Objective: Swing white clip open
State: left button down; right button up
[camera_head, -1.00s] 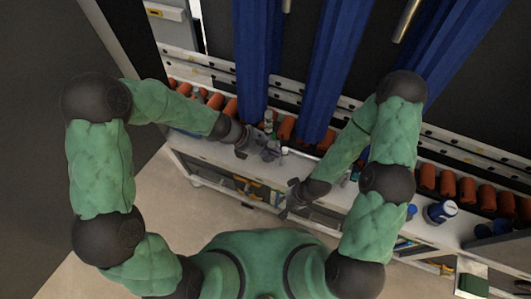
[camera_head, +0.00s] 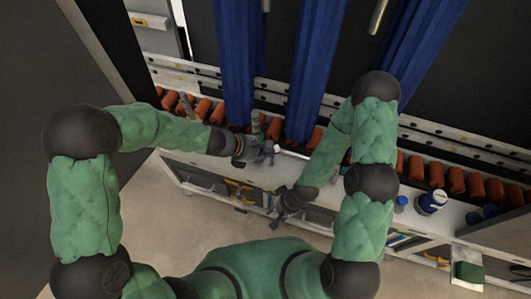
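My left gripper (camera_head: 264,152) is over the white bench top, beside a small white-topped item (camera_head: 277,148) at its tips. I cannot tell whether this item is the white clip, or whether the gripper touches it. The fingers are small and dark, and their opening is unclear. My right gripper (camera_head: 282,208) hangs lower, by the front edge of the bench, with nothing clearly in it. No white clip can be made out for certain elsewhere.
The white bench (camera_head: 205,166) has shelves below. A row of orange bins (camera_head: 437,174) stands behind it. Blue hanging columns (camera_head: 311,75) come down close behind my grippers. The floor in front is clear.

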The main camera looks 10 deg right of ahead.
pick_arm(q)
jog(key=shift+w, duration=0.2)
pick_arm(e)
jog(key=shift+r, duration=0.1)
pick_arm(q)
jog(key=shift+w+a+p, duration=0.25)
jog(key=shift+w+p, duration=0.35)
jog(key=shift+w, duration=0.05)
pick_arm(e)
jog(key=shift+r, duration=0.5)
pick_arm(q)
jog(key=shift+a, duration=0.1)
jog(key=s+a+f+p+v, duration=0.1)
jog(key=p+v, duration=0.4)
jog(key=v, duration=0.7)
jog(key=shift+s+a+f, duration=0.2)
jog(key=shift+a+f, duration=0.1)
jog(key=shift+a, duration=0.3)
pick_arm(e)
jog(key=r, duration=0.1)
jog(key=s+a+r, duration=0.1)
jog(key=r, duration=0.3)
jog(key=shift+s+a+r, duration=0.15)
jog(key=shift+r, duration=0.05)
